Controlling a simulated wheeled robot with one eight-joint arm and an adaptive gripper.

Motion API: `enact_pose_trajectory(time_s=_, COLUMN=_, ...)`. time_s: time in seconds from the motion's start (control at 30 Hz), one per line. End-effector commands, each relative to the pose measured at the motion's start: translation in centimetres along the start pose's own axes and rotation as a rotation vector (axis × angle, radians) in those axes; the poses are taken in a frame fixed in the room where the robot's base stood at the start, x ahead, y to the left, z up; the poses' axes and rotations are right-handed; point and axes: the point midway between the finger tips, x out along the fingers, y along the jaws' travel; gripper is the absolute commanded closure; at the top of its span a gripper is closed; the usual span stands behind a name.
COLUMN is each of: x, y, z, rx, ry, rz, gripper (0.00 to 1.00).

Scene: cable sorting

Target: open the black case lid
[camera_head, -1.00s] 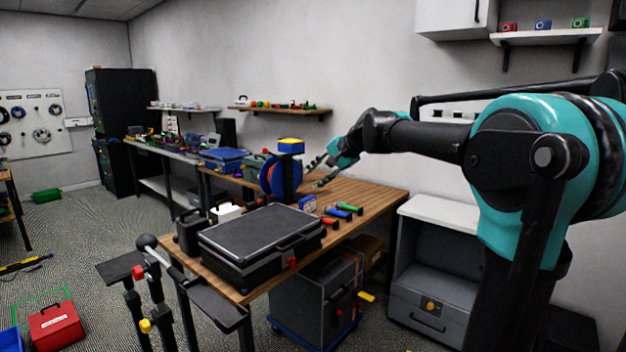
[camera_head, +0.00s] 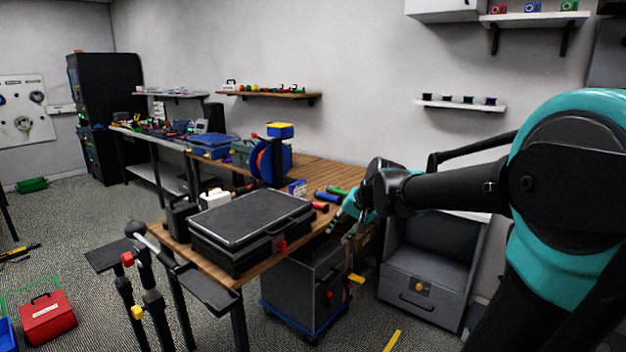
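The black case (camera_head: 250,228) lies flat on the wooden workbench (camera_head: 262,268), near its front end. Its lid is closed, and a red latch (camera_head: 281,247) shows on its front right side. My gripper (camera_head: 344,222) is to the right of the case, beyond the bench's right edge in the picture, and points down. It is apart from the case and holds nothing that I can see. Its fingers are small and dark here, but they look spread.
Red, blue and green-handled tools (camera_head: 328,196) lie behind the case, near my gripper. A blue cable reel (camera_head: 270,162) stands farther back. A black jug-like container (camera_head: 181,218) is left of the case. A grey cabinet (camera_head: 303,285) stands under the bench.

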Motion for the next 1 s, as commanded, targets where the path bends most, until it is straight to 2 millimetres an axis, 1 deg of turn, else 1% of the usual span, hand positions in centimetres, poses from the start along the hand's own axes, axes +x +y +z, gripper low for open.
enact_pose_trajectory(time_s=0.03, x=0.6, y=3.0, z=2.2, rx=-0.046, ry=0.004, rz=0.043, gripper=0.66)
enact_pose_trajectory(time_s=0.07, x=0.9, y=4.7, z=3.4, rx=-0.076, ry=0.005, rz=0.07, gripper=0.66)
enact_pose_trajectory(time_s=0.1, x=1.3, y=7.0, z=5.1, rx=-0.116, ry=0.005, rz=0.105, gripper=0.66)
enact_pose_trajectory(time_s=0.17, x=1.8, y=10.2, z=7.6, rx=-0.173, ry=0.003, rz=0.157, gripper=0.66)
enact_pose_trajectory(time_s=0.2, x=2.0, y=12.2, z=9.2, rx=-0.209, ry=0.0, rz=0.19, gripper=0.66)
enact_pose_trajectory(time_s=0.3, x=2.4, y=16.6, z=12.9, rx=-0.288, ry=-0.01, rz=0.265, gripper=0.66)
enact_pose_trajectory(time_s=0.4, x=2.4, y=19.9, z=15.8, rx=-0.347, ry=-0.021, rz=0.322, gripper=0.66)
enact_pose_trajectory(time_s=0.5, x=2.4, y=21.8, z=17.6, rx=-0.382, ry=-0.03, rz=0.357, gripper=0.66)
enact_pose_trajectory(time_s=0.6, x=2.5, y=22.4, z=18.2, rx=-0.392, ry=-0.034, rz=0.361, gripper=0.66)
enact_pose_trajectory(time_s=0.67, x=2.9, y=21.8, z=18.0, rx=-0.381, ry=-0.033, rz=0.338, gripper=0.66)
enact_pose_trajectory(time_s=0.77, x=4.0, y=19.3, z=16.8, rx=-0.329, ry=-0.026, rz=0.248, gripper=0.66)
enact_pose_trajectory(time_s=0.87, x=5.5, y=15.6, z=14.8, rx=-0.248, ry=-0.016, rz=0.11, gripper=0.66)
enact_pose_trajectory(time_s=0.9, x=6.0, y=14.0, z=13.9, rx=-0.21, ry=-0.011, rz=0.05, gripper=0.66)
enact_pose_trajectory(time_s=0.97, x=6.8, y=11.6, z=12.5, rx=-0.151, ry=-0.005, rz=-0.04, gripper=0.66)
enact_pose_trajectory(time_s=1.0, x=7.3, y=10.1, z=11.4, rx=-0.113, ry=-0.001, rz=-0.099, gripper=0.66)
